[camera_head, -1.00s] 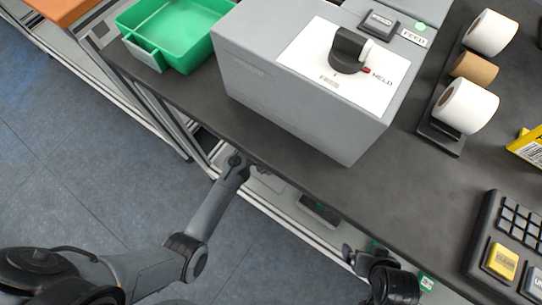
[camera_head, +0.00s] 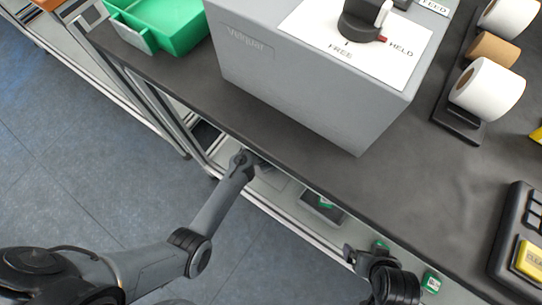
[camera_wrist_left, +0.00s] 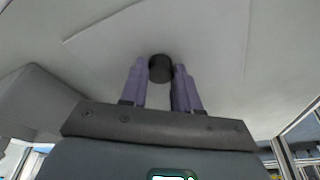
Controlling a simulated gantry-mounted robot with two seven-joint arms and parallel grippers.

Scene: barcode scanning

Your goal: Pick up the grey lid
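In the left wrist view, a short black knob (camera_wrist_left: 160,68) stands out from a broad pale grey surface, which looks like the lid (camera_wrist_left: 210,40). The two purple fingers of my left gripper (camera_wrist_left: 160,80) stand on either side of the knob, with a narrow gap on each side. The fingers look open and not closed on it. In the head view, my left arm reaches under the table's front edge, and the table hides its gripper. My right arm shows at the bottom, but I make out no fingers on it.
The dark tabletop (camera_head: 420,205) overhangs a lower shelf (camera_head: 285,205). A large grey machine (camera_head: 290,85) stands on the table, with a green tray (camera_head: 180,30) to its left and label rolls (camera_head: 485,88) to its right. A grey box (camera_wrist_left: 40,105) stands at left in the wrist view.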

